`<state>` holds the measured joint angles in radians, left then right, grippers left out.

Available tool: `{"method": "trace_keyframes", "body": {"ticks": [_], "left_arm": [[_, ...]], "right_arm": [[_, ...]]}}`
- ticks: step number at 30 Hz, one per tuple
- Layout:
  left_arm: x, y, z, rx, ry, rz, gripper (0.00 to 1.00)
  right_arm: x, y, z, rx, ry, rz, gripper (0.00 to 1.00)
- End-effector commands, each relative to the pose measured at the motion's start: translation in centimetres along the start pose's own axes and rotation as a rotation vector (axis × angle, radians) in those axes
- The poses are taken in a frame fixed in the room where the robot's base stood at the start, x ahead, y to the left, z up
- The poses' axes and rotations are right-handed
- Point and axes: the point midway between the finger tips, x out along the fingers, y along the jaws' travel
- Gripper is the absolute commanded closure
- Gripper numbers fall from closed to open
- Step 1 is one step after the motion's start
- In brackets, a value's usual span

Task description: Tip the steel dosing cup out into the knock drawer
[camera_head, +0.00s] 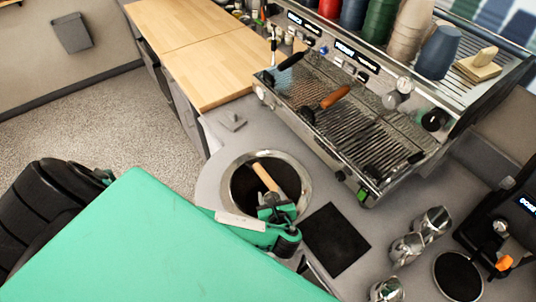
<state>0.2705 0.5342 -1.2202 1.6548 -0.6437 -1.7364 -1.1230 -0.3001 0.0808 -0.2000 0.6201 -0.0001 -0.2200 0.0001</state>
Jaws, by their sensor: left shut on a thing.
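The knock drawer (230,170) shows as a round steel-rimmed opening with a dark inside and a wooden bar (265,176) across it. My left gripper (274,200) is over its near edge, with the wrist just below in the picture. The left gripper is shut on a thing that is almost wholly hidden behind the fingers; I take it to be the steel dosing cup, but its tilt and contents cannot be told. My right gripper is not in view.
A black mat (336,240) lies right of the knock drawer. Several shiny steel vessels (406,249) stand farther right, near a grinder (505,215). The espresso machine (345,115) stands behind. A wooden counter (205,45) at the back left has clear room.

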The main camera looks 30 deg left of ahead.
Motion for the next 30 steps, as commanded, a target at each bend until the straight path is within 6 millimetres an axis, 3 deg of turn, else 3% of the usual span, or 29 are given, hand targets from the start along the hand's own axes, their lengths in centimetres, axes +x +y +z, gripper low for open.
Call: {"method": "trace_keyframes", "body": {"ticks": [8,24,30], "left_arm": [[-0.3,-0.1,0.4,0.0,0.002,-0.001,0.81],[-5.3,-0.3,5.7,-0.001,0.004,-0.002,0.81],[-5.8,-0.2,6.3,0.001,0.003,0.0,0.81]], "right_arm": [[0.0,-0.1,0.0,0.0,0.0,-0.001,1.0],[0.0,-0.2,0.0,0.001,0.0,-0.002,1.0],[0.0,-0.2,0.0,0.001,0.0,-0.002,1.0]]}}
